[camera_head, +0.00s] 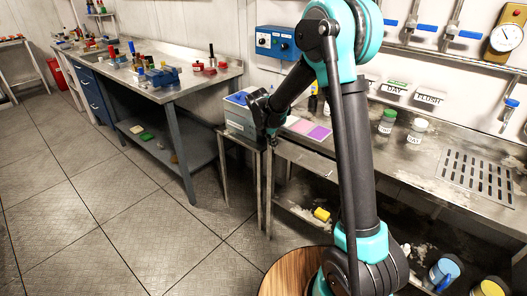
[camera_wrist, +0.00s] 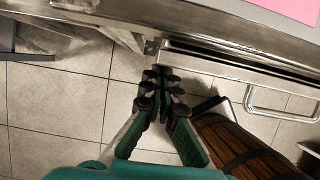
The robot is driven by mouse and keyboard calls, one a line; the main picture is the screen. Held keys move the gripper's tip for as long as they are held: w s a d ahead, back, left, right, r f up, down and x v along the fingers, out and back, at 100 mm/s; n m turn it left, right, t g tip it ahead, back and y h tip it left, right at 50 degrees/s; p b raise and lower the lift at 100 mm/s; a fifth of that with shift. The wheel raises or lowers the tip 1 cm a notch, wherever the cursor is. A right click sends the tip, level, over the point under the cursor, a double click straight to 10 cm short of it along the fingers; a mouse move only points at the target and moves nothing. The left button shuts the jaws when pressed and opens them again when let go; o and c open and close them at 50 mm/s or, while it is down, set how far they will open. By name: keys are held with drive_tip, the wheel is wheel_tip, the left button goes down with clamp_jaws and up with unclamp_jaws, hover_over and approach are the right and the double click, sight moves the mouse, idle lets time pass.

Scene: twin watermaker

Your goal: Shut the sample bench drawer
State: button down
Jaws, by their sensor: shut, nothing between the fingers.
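The drawer's metal front (camera_wrist: 235,66) runs just below the edge of the steel bench in the wrist view, and its top edge appears to stand out a little from the bench. Its bar handle (camera_wrist: 285,115) is on the right. In the head view the drawer (camera_head: 306,157) lies under the left part of the bench top, partly hidden by my arm. My gripper (camera_wrist: 165,72) is shut and empty, with its tips close to the drawer's left end, left of the handle. I cannot tell whether they touch. In the head view my gripper (camera_head: 272,138) is by the bench's left corner.
A lower shelf holds a yellow cylinder (camera_head: 321,214). Another workbench (camera_head: 160,92) stands at left. The tiled floor (camera_head: 110,220) between is clear.

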sight(277, 138)
drive_tip(key=shift+w+d, duration=0.9)
drive_tip(key=shift+w, duration=0.35)
drive_tip(key=s+a+r, duration=0.5)
drive_tip(key=s+r, duration=0.2)
drive_tip(key=r, duration=0.2)
drive_tip(key=s+d+f+m+y, duration=0.2)
drive_tip(key=s+d+m, duration=1)
drive_tip(key=d+m, duration=0.15)
drive_tip(key=s+d+f+m, duration=0.3)
drive_tip(key=s+m, duration=0.4)
drive_tip(key=s, duration=0.1)
drive_tip(key=s+d+f+m, duration=0.3)
drive_tip(key=s+d+m, duration=0.1)
drive_tip(key=s+m, duration=0.3)
drive_tip(key=shift+s+d+f+m+t+y, duration=0.3)
drive_tip(key=shift+s+f+m+t+y, duration=0.1)
drive_tip(key=shift+s, duration=0.55)
